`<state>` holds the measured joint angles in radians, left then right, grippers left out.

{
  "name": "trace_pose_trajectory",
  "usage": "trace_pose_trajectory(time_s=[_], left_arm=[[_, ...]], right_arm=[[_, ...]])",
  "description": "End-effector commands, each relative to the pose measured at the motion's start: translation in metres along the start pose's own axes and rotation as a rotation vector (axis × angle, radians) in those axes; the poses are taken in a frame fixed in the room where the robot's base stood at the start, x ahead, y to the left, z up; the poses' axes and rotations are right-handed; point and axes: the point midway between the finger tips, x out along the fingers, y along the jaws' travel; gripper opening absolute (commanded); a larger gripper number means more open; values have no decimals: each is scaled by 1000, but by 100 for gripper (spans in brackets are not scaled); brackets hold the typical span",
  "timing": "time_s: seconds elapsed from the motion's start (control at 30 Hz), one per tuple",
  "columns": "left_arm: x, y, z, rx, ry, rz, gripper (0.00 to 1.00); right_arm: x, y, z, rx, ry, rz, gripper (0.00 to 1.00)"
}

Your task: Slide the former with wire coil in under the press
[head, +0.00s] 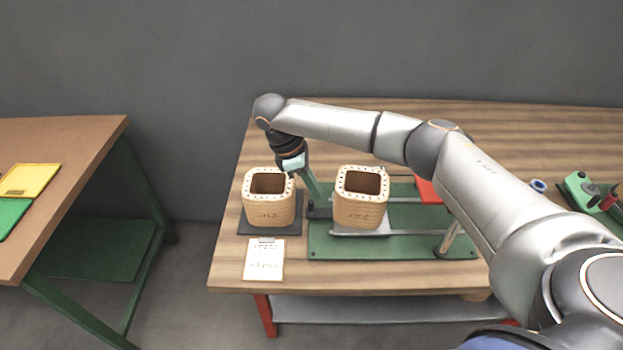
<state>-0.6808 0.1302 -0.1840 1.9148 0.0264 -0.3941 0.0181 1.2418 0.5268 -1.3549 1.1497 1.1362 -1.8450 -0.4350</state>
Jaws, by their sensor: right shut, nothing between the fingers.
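A tan, square former with wire coil (360,212) stands upright, its open top facing up, on a pale plate on the green press base (325,246). A second, similar former with coil (269,211) stands on a dark pad (245,227) to the left. My right gripper (314,195) is shut and empty. It points down in the gap between the two coils, close to the left side of the coil on the base; I cannot tell whether it touches. A red part (427,191) shows right of that coil, partly hidden by my right arm. My left gripper is not in view.
Metal rails (412,232) run right from the coil across the base, under my arm. A clipboard with paper (264,260) lies at the table's front left. A green device (588,193) stands far right. A separate table (70,150) is on the left.

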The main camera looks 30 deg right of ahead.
Motion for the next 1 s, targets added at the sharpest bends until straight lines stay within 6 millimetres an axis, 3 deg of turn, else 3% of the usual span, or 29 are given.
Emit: trace_pose_trajectory(time_s=[0.2, 0.4, 1.0], left_arm=[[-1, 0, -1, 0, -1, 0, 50], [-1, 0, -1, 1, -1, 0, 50], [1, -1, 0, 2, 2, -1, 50]], right_arm=[[38, 0, 1, 1, -2, -2, 0], [56, 0, 0, 1, 0, -1, 0], [60, 6, 2, 3, 0, 0, 0]])
